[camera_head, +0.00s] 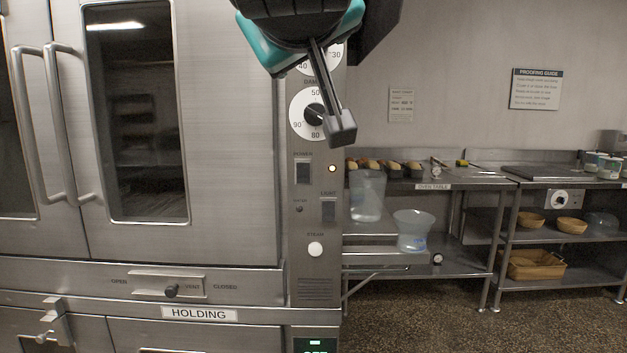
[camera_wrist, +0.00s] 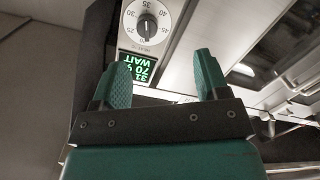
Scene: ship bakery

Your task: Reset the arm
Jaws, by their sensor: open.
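My gripper (camera_wrist: 161,78) shows in the wrist view with its two green fingers spread wide apart and nothing between them. Beyond the fingers are a white dial (camera_wrist: 148,27) and a lit green display (camera_wrist: 139,68) reading WAIT, seen rotated. In the head view, black and teal parts of my arm hang in from the top centre, in front of the oven's control panel (camera_head: 316,190). They partly cover the upper dials.
A large steel oven (camera_head: 235,130) with long handles fills the left. To the right stand an oven table (camera_head: 450,186) with loaves (camera_head: 392,165), clear tubs (camera_head: 413,230) on a side shelf, and a rack with baskets (camera_head: 535,265). The floor (camera_head: 450,322) at front right is clear.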

